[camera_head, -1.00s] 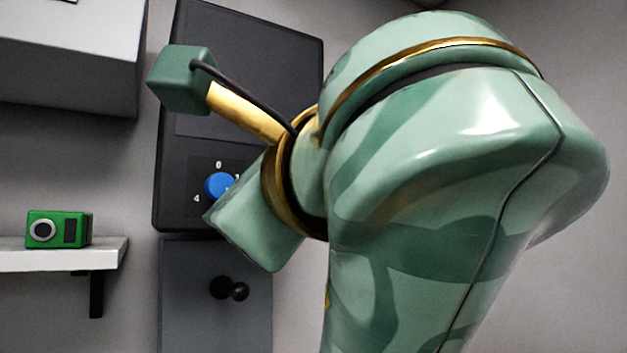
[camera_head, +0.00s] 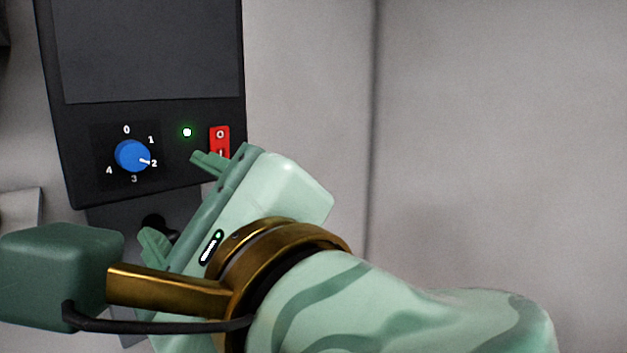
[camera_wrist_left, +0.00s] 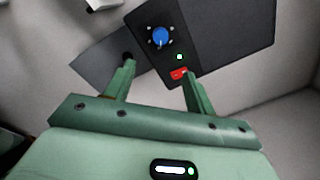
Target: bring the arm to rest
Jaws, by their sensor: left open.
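My left gripper (camera_head: 178,203) is open and empty in front of the lower part of a dark wall panel (camera_head: 225,55). One fingertip is close below the red rocker switch (camera_head: 219,136) in the head view; I cannot tell whether it touches. In the left wrist view the two spread fingers (camera_wrist_left: 158,73) point at the panel (camera_wrist_left: 225,40), with nothing between them. The red switch (camera_wrist_left: 178,74) shows near the right finger's tip. My right gripper is not in view.
The panel has a blue knob (camera_head: 132,155) with its mark at 2 and a lit green lamp (camera_head: 187,132). Below it is a grey cabinet with a black knob (camera_head: 158,224), partly hidden by the gripper. The wall (camera_head: 500,120) to the right is bare.

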